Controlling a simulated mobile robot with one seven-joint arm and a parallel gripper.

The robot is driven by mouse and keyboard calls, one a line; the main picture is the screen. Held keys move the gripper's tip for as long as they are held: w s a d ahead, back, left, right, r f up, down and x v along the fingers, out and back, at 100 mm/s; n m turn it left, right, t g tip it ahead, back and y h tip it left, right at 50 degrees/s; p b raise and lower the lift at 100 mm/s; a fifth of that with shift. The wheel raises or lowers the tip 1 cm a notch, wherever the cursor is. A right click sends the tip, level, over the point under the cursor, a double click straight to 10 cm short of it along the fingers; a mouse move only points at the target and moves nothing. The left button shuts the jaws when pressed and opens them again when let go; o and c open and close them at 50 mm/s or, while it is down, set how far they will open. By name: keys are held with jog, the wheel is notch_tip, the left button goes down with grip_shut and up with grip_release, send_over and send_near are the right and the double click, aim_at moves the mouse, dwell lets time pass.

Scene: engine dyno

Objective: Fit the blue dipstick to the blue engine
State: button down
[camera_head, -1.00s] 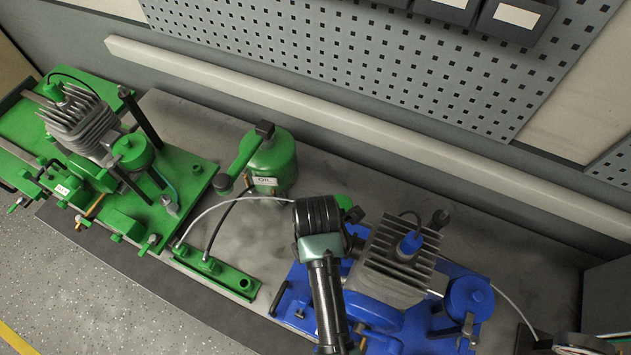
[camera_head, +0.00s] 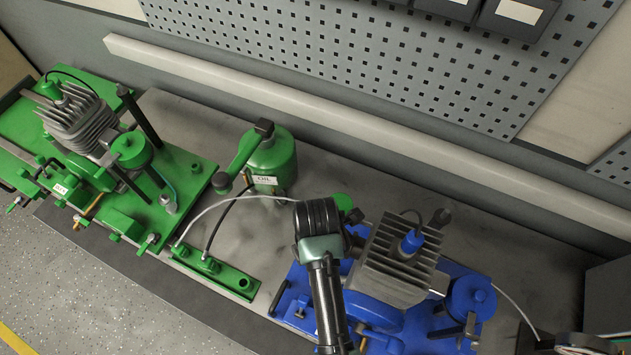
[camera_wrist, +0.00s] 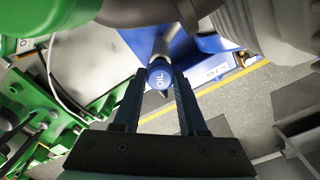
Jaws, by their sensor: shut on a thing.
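The blue dipstick (camera_wrist: 158,77) shows in the wrist view as a round blue cap marked OIL. My gripper (camera_wrist: 158,84) is shut on it, one dark finger on each side. The blue engine (camera_head: 462,300) stands at the lower right of the head view, with a grey finned cylinder (camera_head: 392,262) on a blue base. In the wrist view its blue part (camera_wrist: 185,45) and a grey tube lie just beyond the cap. My wrist hides the fingers and dipstick in the head view. I cannot tell whether the dipstick is in the tube.
A green engine (camera_head: 80,125) stands on the left of the bench. A green oil can (camera_head: 272,165) and a green block with hoses (camera_head: 215,270) lie between the engines. A pale rail (camera_head: 330,125) runs along the back. Bare bench shows behind the blue engine.

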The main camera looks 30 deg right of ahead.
jog(key=shift+f+b, duration=0.55)
jog(key=shift+f, duration=0.75)
grip_release()
jog(key=shift+r, duration=0.1)
notch_tip(320, 180, up, 3)
jog(key=p, duration=0.3)
jog(key=shift+r, duration=1.95)
